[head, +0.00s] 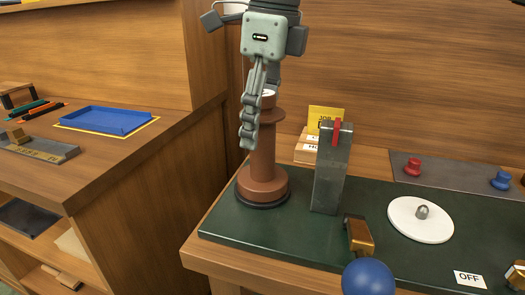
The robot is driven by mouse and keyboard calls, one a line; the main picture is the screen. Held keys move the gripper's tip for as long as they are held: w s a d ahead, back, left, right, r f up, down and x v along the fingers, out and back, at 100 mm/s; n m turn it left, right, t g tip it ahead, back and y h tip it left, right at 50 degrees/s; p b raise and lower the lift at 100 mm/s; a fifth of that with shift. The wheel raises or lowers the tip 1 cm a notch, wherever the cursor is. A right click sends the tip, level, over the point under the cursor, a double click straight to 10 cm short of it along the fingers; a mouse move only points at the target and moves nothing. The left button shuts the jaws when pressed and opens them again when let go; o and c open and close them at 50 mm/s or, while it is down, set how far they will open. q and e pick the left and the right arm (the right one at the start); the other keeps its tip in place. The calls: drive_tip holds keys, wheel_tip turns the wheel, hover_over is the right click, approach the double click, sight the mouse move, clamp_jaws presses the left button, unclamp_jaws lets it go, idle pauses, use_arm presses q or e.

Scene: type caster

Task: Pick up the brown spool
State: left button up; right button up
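The brown spool (263,148) stands upright near the left end of the green-topped bench, with a wide round base (262,186) on a dark ring and a flange near its top. My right gripper (249,138) hangs from above, its grey fingers pointing down in front of the spool's upper part and hiding some of it. The fingers overlap in this view, so I cannot tell their gap or whether they touch the spool. The spool still rests on the bench. My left gripper is not in view.
A grey metal post (331,172) with a red lever stands close right of the spool. Further right are a white disc (420,220), a brass piece with a blue ball (368,278), and red and blue knobs. A yellow card stands behind. A blue tray (107,120) lies on the left counter.

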drive_tip(key=c, duration=1.1)
drive_tip(key=shift+c, duration=0.3)
drive_tip(key=shift+r, duration=0.1)
